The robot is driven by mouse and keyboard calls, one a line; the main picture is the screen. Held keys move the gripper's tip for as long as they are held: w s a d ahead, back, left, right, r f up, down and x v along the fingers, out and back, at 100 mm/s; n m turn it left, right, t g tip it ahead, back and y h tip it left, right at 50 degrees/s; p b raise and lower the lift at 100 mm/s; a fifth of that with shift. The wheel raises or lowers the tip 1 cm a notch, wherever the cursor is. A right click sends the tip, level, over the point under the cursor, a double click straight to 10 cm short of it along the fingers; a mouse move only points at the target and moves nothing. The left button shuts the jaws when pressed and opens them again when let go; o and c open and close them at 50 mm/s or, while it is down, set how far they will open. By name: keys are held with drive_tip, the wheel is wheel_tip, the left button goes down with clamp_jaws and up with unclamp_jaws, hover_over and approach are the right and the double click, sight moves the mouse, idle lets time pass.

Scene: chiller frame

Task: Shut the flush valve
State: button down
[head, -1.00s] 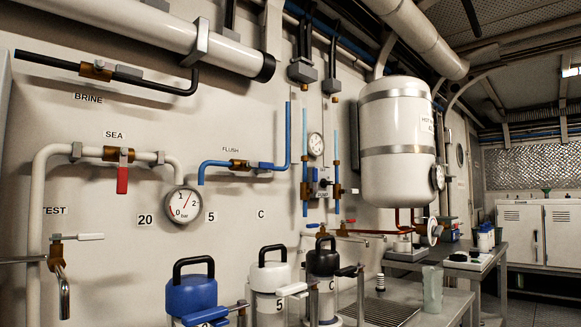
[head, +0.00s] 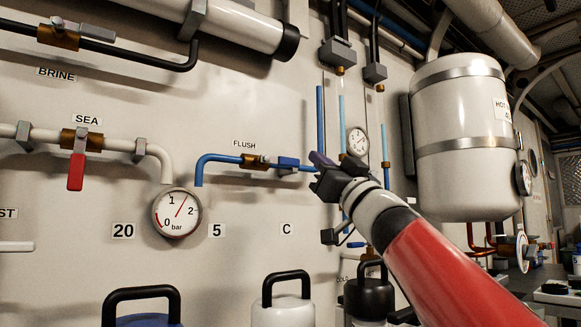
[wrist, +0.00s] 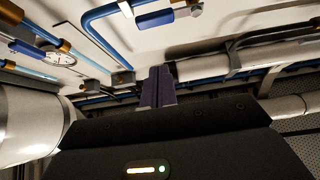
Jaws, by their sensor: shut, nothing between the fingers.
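The flush valve (head: 254,162) is a brass body on a blue pipe under the FLUSH label (head: 244,144). Its lever appears to lie along the pipe to the right, ending in a blue grip (head: 288,162). The blue grip also shows in the wrist view (wrist: 155,19), at the top. My gripper (head: 318,160) is shut and empty, a little right of the blue grip in the head view. In the wrist view its fingertips (wrist: 158,72) are together, below and apart from the grip. The gap in depth to the wall is hard to judge.
The sea valve (head: 76,170) has a red lever hanging down. A round gauge (head: 177,212) is left of the flush pipe. Vertical blue pipes (head: 320,110) and a small gauge (head: 357,141) are close to my gripper. A large white tank (head: 462,140) stands right.

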drive_tip(key=r+p+x, duration=0.1)
drive_tip(key=p+x, duration=0.4)
drive_tip(key=x, duration=0.5)
drive_tip(key=shift+s+f+b, duration=0.15)
drive_tip(key=shift+f+b, duration=0.9)
drive_tip(key=shift+f, duration=0.15)
drive_tip(key=shift+s+f+b, duration=0.1)
drive_tip(key=shift+f+b, duration=0.9)
drive_tip(key=shift+f, duration=0.2)
